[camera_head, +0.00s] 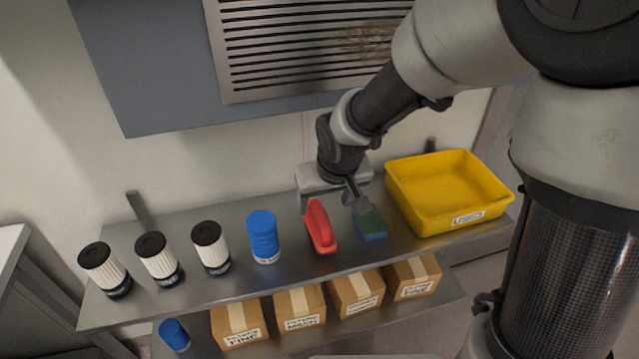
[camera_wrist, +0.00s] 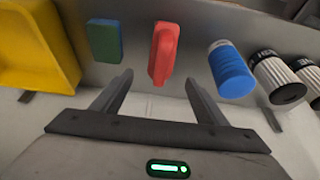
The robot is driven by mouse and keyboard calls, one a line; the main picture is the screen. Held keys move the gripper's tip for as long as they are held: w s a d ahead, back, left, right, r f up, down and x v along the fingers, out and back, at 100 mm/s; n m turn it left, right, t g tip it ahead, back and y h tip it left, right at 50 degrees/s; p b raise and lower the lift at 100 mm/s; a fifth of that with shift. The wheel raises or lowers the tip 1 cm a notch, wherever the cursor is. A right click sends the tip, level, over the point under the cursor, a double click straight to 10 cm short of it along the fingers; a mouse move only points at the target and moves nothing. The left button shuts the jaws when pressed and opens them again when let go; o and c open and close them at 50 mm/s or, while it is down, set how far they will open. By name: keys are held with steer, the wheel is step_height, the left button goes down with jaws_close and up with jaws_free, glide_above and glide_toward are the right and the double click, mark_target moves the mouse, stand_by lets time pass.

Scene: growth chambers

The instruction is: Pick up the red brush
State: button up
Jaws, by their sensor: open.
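The red brush (camera_head: 320,228) lies on the upper metal shelf, between a blue ribbed container and a green and blue sponge. In the wrist view the red brush (camera_wrist: 163,54) lies beyond the fingertips, roughly in line with the gap between them. My gripper (camera_wrist: 158,82) is open and empty, with both fingers apart. In the head view my gripper (camera_head: 330,203) hangs over the back part of the shelf behind the brush; one finger shows near the sponge. I see no contact with the brush.
The sponge (camera_head: 370,224) lies close right of the brush, and the blue container (camera_head: 264,238) stands left. Several black-capped white canisters (camera_head: 158,258) stand further left. A yellow bin (camera_head: 448,222) sits at the right. A wall (camera_head: 180,165) stands behind.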

mark_target(318, 220)
steer(key=b+x, duration=0.2)
steer(key=x, duration=0.4)
steer(key=b+x, duration=0.2)
steer(key=x, duration=0.4)
steer(key=shift+w+a+f, duration=0.2)
steer(key=shift+w+a, duration=0.05)
steer(key=shift+c, duration=0.3)
steer(key=c, duration=1.1)
